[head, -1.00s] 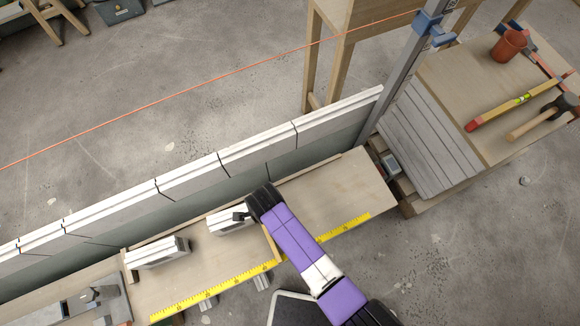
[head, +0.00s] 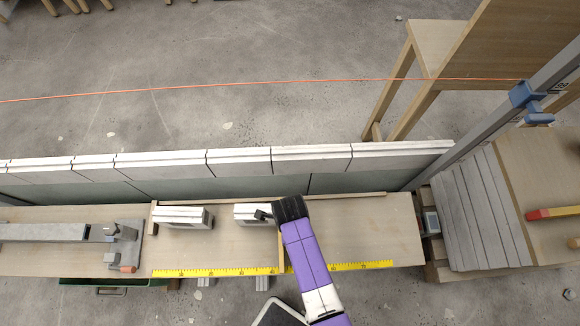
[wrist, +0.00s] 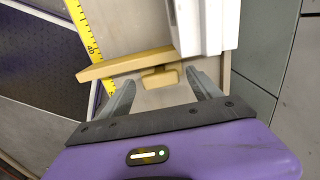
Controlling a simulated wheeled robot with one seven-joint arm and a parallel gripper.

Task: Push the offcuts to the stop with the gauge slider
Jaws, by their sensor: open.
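Two pale offcut stacks lie on the wooden bench board (head: 365,225) in the head view. The left offcut (head: 182,217) is beside the upright wooden stop (head: 153,218); I cannot tell if they touch. The right offcut (head: 250,212) sits apart from it, a gap between them. The wooden gauge slider (head: 281,252) lies crosswise just right of the right offcut. In the wrist view, the slider (wrist: 120,64) has a small knob (wrist: 160,79), with the white offcut (wrist: 205,25) beyond. My gripper (wrist: 163,88) is open, its fingers either side of the knob; it partly hides the right offcut's end (head: 288,208).
A yellow ruler (head: 240,270) runs along the board's front edge. A low wall of pale blocks (head: 310,158) stands behind the board. A grey tool (head: 120,240) lies at the left. The board right of the slider is clear.

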